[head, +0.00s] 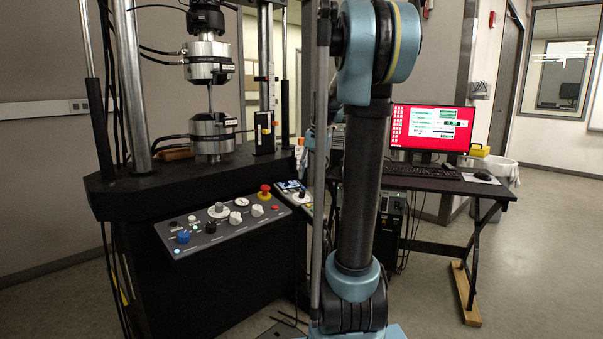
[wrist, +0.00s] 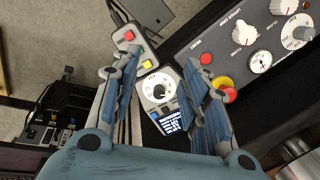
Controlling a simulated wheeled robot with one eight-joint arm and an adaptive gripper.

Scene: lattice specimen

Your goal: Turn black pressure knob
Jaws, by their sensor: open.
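A small black knob (head: 210,227) sits on the sloped grey control panel (head: 240,229) at the left in the head view, between a blue knob (head: 183,237) and several white knobs. Its label is too small to read there. My gripper (wrist: 162,62) is open and empty in the wrist view, its two fingers spread. Between and beyond the fingers is a handheld unit with a round white dial (wrist: 159,90) and a lit display (wrist: 171,122). I cannot make out the black knob in the wrist view.
A red emergency button (head: 264,190) stands on the panel's upper right; it also shows in the wrist view (wrist: 229,96). A box with red and yellow buttons (wrist: 137,48) lies near the left finger. A black testing frame with a clamped specimen (head: 210,100) rises behind the panel.

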